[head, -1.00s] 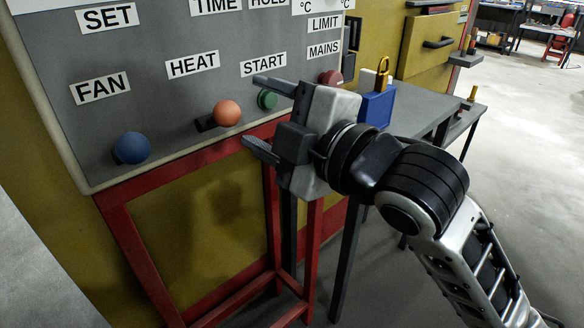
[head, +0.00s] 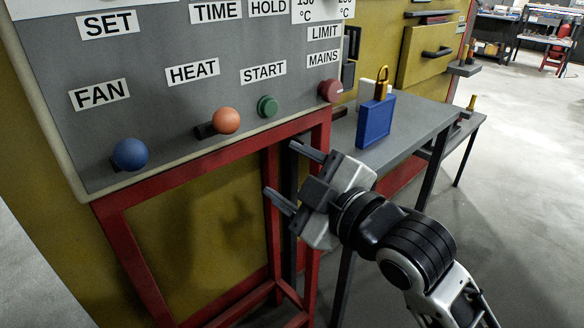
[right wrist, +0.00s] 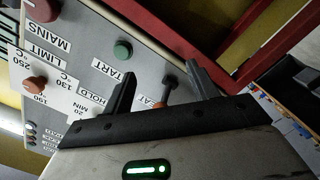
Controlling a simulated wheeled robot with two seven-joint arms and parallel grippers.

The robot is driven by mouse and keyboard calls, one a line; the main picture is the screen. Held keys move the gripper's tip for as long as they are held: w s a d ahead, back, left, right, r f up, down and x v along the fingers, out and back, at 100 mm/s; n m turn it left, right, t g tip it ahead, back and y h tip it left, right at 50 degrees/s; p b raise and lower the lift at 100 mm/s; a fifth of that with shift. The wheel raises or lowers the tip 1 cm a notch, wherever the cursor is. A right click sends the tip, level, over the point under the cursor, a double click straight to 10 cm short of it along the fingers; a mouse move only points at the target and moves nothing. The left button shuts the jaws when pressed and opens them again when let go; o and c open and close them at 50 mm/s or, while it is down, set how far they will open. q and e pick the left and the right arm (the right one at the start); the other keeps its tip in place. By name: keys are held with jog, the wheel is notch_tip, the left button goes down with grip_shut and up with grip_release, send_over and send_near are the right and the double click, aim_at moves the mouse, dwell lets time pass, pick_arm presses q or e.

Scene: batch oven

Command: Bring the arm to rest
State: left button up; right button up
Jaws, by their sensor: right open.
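My right gripper (head: 287,176) is open and empty in the head view. It hangs in front of the red stand, below the START and MAINS knobs, apart from the panel. In the right wrist view its two fingers (right wrist: 160,88) are spread with nothing between them, and the grey control panel (right wrist: 150,62) lies beyond. My right arm comes in from the lower right. My left gripper is not in view.
The control panel (head: 180,100) carries a blue FAN knob (head: 130,154), an orange HEAT knob (head: 226,121), a green START button (head: 267,106) and a red MAINS knob (head: 331,90). A blue padlock-like block (head: 375,121) stands on a grey table (head: 415,125). Floor at right is clear.

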jog(key=s+d+f+m+h, duration=0.2)
jog(key=d+f+m, duration=0.25)
jog(key=f, duration=0.55)
jog(key=s+d+f+m+h, duration=0.25)
jog(key=d+f+m, duration=0.2)
jog(key=f, duration=0.65)
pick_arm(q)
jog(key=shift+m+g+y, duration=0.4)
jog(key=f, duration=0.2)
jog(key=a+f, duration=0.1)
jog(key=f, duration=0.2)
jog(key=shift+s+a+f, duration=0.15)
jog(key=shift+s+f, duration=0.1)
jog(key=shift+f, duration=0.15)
pick_arm(e)
jog(key=s+d+f+m+g+h, duration=0.1)
jog(key=s+d+f+m, duration=0.2)
jog(key=s+f, duration=0.2)
jog(key=s+d+f+m+g+h, duration=0.1)
jog(key=s+d+f+m+h, duration=0.1)
jog(key=s+f, duration=0.4)
jog(key=shift+d+f+m+g, duration=0.4)
jog(key=shift+d+f+m, duration=0.1)
jog(key=shift+f, duration=0.4)
jog(key=shift+h, duration=0.25)
